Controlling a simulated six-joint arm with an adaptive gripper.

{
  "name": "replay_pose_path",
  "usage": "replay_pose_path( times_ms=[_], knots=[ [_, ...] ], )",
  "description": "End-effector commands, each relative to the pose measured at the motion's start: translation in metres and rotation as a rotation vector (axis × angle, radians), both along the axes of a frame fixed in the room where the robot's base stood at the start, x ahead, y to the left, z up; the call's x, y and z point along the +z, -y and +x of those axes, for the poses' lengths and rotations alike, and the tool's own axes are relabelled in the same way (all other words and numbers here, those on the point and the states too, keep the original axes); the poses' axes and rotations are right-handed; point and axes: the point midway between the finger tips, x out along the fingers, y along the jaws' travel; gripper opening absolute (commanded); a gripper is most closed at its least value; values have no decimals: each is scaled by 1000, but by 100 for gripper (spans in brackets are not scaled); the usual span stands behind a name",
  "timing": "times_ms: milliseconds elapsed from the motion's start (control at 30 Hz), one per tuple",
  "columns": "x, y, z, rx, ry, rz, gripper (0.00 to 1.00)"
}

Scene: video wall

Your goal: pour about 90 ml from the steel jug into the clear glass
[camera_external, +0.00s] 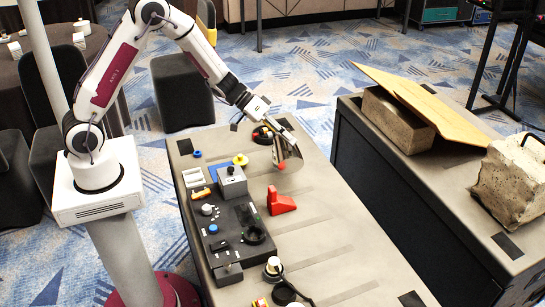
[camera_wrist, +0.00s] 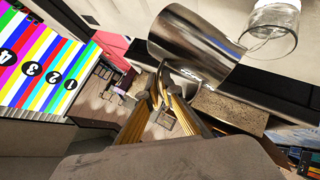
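The steel jug (camera_wrist: 195,45) fills the upper middle of the wrist view, shiny and tilted. My gripper (camera_wrist: 160,95) has its fingers closed around the jug's handle. The clear glass (camera_wrist: 270,32) is at the top right of the wrist view, close to the jug's rim end and cut off by the frame edge. A pale patch shows inside it, but I cannot tell how much liquid it holds. In the external view the jug (camera_external: 292,155) is held over the far part of the table, below my gripper (camera_external: 278,134). The glass cannot be made out there.
On the grey table (camera_external: 330,235) stand a red wedge-shaped block (camera_external: 281,202), a black control panel (camera_external: 238,222) and a grey box (camera_external: 232,182). Small coloured parts lie around them. A second bench (camera_external: 440,185) at the right carries stone blocks. The table's right-hand strip is clear.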

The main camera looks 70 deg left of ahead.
Motion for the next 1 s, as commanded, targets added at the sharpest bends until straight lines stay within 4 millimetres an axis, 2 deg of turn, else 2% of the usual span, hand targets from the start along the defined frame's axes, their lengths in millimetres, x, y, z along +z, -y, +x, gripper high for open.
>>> replay_pose_path(
  times_ms=[133, 433, 1000],
  knots=[
    [-8, 20, -5, -5, 14, 91, 0],
    [-23, 31, -8, -4, 38, 258, 0],
    [-24, 32, -8, -2, 43, 304, 0]
  ],
)
